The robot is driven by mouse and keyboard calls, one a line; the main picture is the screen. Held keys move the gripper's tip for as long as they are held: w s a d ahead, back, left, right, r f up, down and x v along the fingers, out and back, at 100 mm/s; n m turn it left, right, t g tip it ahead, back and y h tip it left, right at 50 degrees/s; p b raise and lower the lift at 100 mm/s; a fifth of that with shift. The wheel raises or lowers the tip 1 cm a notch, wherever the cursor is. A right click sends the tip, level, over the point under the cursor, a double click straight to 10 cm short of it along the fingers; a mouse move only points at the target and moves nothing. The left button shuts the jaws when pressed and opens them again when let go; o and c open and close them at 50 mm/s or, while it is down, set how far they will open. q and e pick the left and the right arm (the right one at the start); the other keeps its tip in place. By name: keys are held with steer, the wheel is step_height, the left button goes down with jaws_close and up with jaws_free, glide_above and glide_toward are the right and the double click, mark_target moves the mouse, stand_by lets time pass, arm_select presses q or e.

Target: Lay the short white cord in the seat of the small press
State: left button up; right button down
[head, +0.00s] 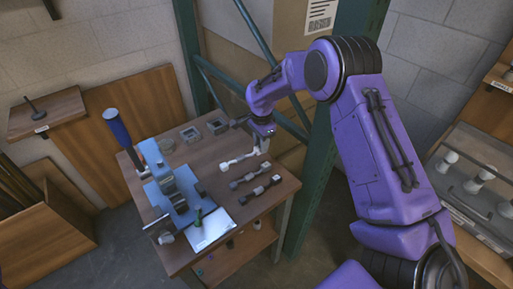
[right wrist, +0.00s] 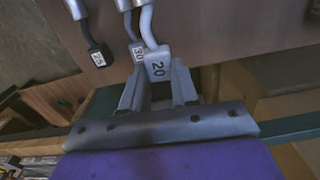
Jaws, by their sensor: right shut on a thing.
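The short white cord (head: 240,160) lies along the right part of the table, the farthest back of three cords. My right gripper (head: 263,146) is at its right end. In the right wrist view, the fingers (right wrist: 159,92) are shut on the cord's pale end block, marked 20 (right wrist: 158,67). I cannot tell whether that end is lifted off the table. The small press (head: 172,182) is blue, with a dark blue handle, and stands at the table's left. Its seat is not clear at this size. My left gripper is not in view.
A grey cord (head: 249,176) and a darker cord (head: 260,190) lie in front of the white one; wrist labels read 30 (right wrist: 138,50) and 25 (right wrist: 98,58). Two small grey trays (head: 190,134) sit at the back. A pale plate (head: 209,231) lies by the press. A green post (head: 318,140) stands at right.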

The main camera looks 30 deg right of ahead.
mark_target(258, 157)
steer(key=w+f, duration=0.1)
steer(key=w+d+f, duration=0.1)
steer(key=f, duration=0.1)
steer(key=shift+w+f+p, duration=0.2)
steer(key=shift+w+p, duration=0.1)
steer(key=f, duration=0.1)
steer(key=f+p, duration=0.1)
steer(key=f, duration=0.1)
steer(key=shift+w, duration=0.25)
steer(key=shift+f, duration=0.1)
steer(key=c, duration=0.9)
jaws_free()
steer(key=shift+o, duration=0.2)
steer(key=shift+f, duration=0.1)
